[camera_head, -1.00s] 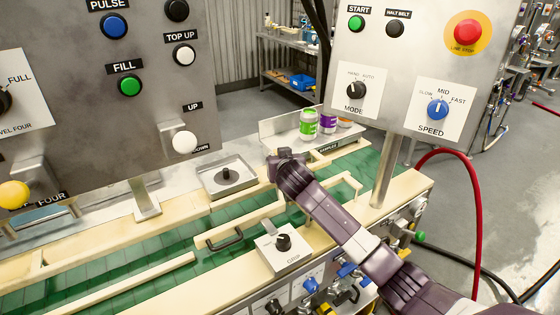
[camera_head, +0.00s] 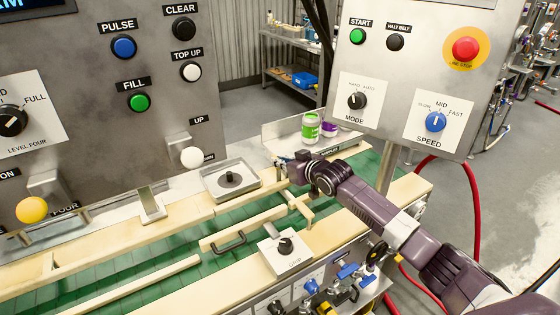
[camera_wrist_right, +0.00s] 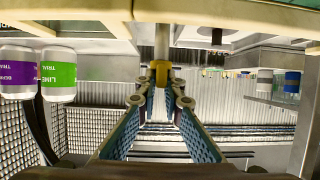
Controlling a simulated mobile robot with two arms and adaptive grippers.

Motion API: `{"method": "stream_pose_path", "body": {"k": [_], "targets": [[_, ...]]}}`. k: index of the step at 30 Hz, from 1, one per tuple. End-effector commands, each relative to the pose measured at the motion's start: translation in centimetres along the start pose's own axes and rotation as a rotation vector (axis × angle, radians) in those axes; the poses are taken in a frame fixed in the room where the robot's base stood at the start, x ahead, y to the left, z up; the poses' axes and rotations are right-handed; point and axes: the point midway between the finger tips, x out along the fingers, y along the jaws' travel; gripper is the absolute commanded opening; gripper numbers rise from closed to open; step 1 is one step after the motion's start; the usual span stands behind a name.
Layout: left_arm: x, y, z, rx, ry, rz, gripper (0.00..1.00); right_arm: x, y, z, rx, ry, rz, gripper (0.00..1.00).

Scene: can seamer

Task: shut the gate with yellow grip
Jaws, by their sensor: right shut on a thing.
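The yellow grip (camera_wrist_right: 160,72) sits at the end of a grey post in the right wrist view, between my right fingertips. My right gripper (camera_wrist_right: 161,98) is shut on it, fingers converging at the grip. In the head view my right gripper (camera_head: 281,171) is over the far side of the green conveyor, beside the short cream rails; the grip itself is hidden or too small to make out there. A short cream bar (camera_head: 299,203), which looks like part of the gate, slants across the belt just below the gripper. My left gripper is not in view.
A green-labelled can (camera_head: 311,127) and a purple one stand behind the belt. A square tray with a knob (camera_head: 230,180) lies left of the gripper. A black handle (camera_head: 229,242) and a knob box (camera_head: 285,252) are in front. Control panels rise on both sides.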

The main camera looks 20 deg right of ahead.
Motion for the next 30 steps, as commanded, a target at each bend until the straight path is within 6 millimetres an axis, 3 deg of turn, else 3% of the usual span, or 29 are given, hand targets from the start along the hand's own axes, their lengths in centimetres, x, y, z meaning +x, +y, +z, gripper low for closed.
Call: {"method": "stream_pose_path", "body": {"k": [9,10,15,25,30], "targets": [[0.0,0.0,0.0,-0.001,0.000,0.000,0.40,0.0,0.1,0.0,-0.003,0.000,0.001,0.00],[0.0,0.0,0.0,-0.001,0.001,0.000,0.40,0.0,0.1,0.0,-0.003,0.000,0.001,0.10],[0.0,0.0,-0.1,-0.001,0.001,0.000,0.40,0.0,0.0,0.0,-0.002,-0.001,0.000,0.25],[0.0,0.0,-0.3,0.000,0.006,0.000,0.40,-0.3,0.0,0.0,-0.001,-0.001,0.000,0.25],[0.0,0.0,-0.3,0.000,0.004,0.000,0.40,-2.1,0.0,0.1,-0.003,-0.001,-0.001,0.25]]}}
